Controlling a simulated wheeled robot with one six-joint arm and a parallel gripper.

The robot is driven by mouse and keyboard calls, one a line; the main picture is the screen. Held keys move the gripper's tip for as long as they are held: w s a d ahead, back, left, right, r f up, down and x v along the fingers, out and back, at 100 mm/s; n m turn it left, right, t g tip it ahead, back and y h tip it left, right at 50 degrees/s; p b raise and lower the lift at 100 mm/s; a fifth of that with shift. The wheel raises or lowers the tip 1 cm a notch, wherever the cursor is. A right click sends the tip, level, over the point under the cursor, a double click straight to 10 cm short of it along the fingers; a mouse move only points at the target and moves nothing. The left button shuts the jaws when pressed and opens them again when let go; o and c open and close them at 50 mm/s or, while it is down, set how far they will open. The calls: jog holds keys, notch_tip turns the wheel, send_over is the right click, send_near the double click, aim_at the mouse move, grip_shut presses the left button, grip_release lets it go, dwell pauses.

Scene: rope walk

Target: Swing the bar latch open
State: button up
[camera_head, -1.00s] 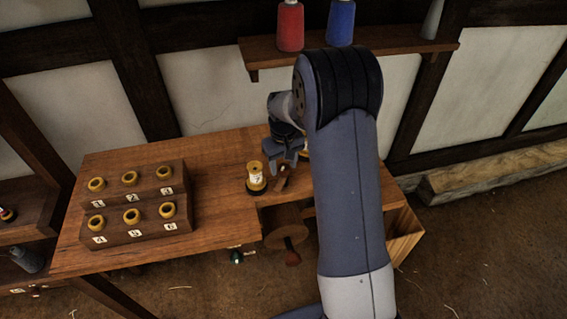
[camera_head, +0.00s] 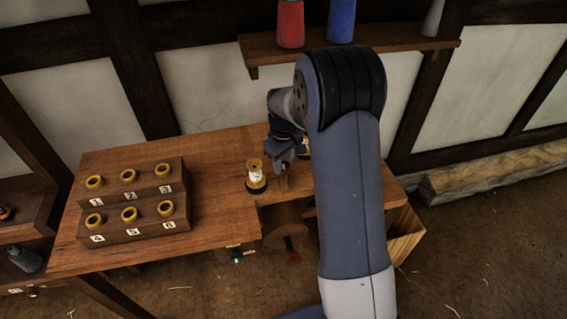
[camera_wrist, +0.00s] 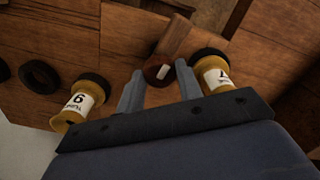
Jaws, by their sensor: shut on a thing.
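The bar latch (camera_wrist: 175,38) is a short brown wooden bar. Its end nearest me has a dark red round knob (camera_wrist: 158,70) with a white mark. My gripper (camera_wrist: 158,82) has one finger on each side of the knob and is shut on it. In the head view my gripper (camera_head: 281,165) is at the bench's middle, and the latch (camera_head: 284,184) shows as a small brown bar just below the fingers. My arm hides the bench right of it. How far the latch has turned is hard to tell.
A yellow-and-white spool (camera_head: 256,176) stands close left of my gripper. The wrist view shows labelled spools on either side, 7 (camera_wrist: 214,76) and 6 (camera_wrist: 76,106). A stepped numbered rack (camera_head: 133,206) is at left. A drum (camera_head: 284,226) hangs below the bench edge.

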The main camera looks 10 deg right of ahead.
aim_at(283, 165)
jog(key=shift+n, duration=0.3)
jog(key=o, duration=1)
notch_tip(283, 165, up, 11)
jog(key=b, duration=0.1)
jog(key=shift+f, duration=0.1)
